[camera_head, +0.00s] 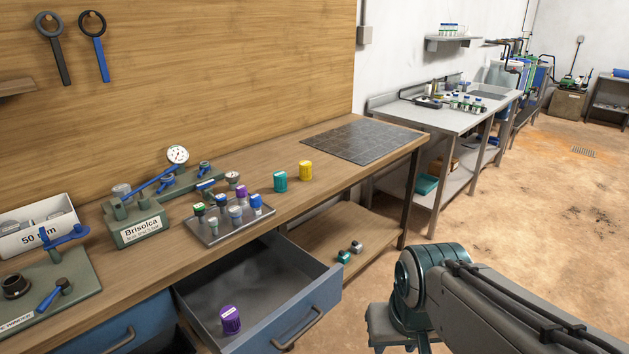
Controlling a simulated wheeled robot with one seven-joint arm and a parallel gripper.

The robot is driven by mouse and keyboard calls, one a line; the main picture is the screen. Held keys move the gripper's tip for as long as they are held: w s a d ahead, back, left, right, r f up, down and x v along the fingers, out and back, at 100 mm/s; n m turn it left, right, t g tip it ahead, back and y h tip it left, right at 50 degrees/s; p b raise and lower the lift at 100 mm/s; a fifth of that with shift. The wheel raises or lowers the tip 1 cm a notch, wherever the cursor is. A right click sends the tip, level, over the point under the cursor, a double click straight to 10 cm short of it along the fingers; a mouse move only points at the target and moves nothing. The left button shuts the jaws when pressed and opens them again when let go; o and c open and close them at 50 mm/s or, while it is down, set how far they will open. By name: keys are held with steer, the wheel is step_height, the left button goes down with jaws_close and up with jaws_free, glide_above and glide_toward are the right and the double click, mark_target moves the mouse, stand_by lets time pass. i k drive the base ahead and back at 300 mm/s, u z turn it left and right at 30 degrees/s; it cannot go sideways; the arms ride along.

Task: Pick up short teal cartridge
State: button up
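A teal cartridge (280,181) stands upright on the wooden bench top, just left of a yellow cartridge (305,170). A smaller teal-green piece (343,257) lies on the lower shelf beside a grey one (356,247); whether it is a cartridge is too small to tell. My gripper (395,340) is at the bottom, right of the open drawer and apart from the cartridges. Its lower part is cut off by the frame edge, so its fingers do not show clearly.
An open drawer (318,271) holding a purple cartridge (230,320) juts out from the bench. A metal tray (215,233) with several small cartridges sits left of the teal one. A dark tiled mat (364,141) lies bare at the bench's right end. Open floor is on the right.

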mark_target(280, 186)
steer(key=u, duration=0.2)
steer(key=k, duration=0.2)
steer(key=z, duration=1.3)
steer(key=i, duration=1.5)
steer(key=u, duration=0.4)
steer(key=i, duration=1)
steer(key=u, duration=1.55)
steer(key=i, duration=0.65)
steer(key=u, duration=0.65)
